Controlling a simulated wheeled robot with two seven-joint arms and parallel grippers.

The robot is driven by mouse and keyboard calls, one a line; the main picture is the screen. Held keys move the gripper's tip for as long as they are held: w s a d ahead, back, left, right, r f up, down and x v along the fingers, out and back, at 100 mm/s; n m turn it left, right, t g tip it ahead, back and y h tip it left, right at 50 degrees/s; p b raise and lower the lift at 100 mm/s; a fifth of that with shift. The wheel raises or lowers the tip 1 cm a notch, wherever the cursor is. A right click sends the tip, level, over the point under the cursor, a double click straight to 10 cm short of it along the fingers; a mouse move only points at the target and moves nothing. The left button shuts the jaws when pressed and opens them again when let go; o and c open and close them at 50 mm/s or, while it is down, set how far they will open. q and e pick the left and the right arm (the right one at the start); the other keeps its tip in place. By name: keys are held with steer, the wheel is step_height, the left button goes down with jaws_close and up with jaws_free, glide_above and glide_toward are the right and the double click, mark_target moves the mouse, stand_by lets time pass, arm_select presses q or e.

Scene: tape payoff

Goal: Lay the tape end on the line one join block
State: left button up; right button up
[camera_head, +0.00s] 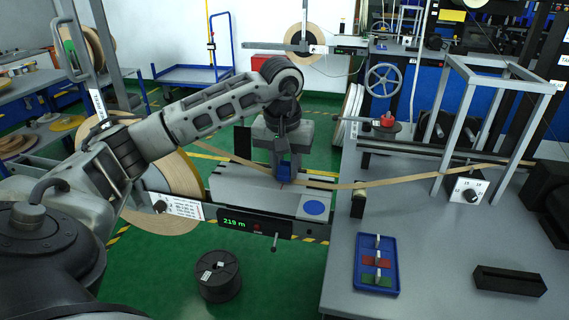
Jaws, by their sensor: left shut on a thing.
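The tan tape (390,181) runs from the right side across to the grey block, and another stretch of it comes from the big reel (178,178) on the left. A light grey join block (240,189) with a blue disc lies at the middle, above a green display reading 219 m. My left gripper (286,172) points down over this block. It is shut on the tape end, low at the block's top; the fingers hide the exact hold, and I cannot tell whether the tape touches the block. A dark blue piece shows at the fingertips. My right gripper is not in view.
A grey bench (430,250) on the right carries a grey frame (490,85), a dial box (468,191), a blue tray (376,283) and a black bar (509,281). A black spool (218,276) stands on the green floor. A second reel (305,42) stands behind.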

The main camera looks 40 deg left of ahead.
arm_select(q)
steer(key=shift+f, duration=0.15)
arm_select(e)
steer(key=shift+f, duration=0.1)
arm_select(q)
steer(key=o, duration=1)
steer(key=r+p, duration=0.1)
steer(key=r, duration=0.4)
steer(key=s+r+p, duration=0.1)
steer(key=r, duration=0.4)
steer(key=d+r+p, duration=0.1)
steer(key=r, duration=0.5)
steer(key=shift+s, duration=0.4)
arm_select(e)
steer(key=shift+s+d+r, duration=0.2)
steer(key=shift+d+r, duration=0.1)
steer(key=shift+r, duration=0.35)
arm_select(q)
steer(key=shift+f, duration=0.1)
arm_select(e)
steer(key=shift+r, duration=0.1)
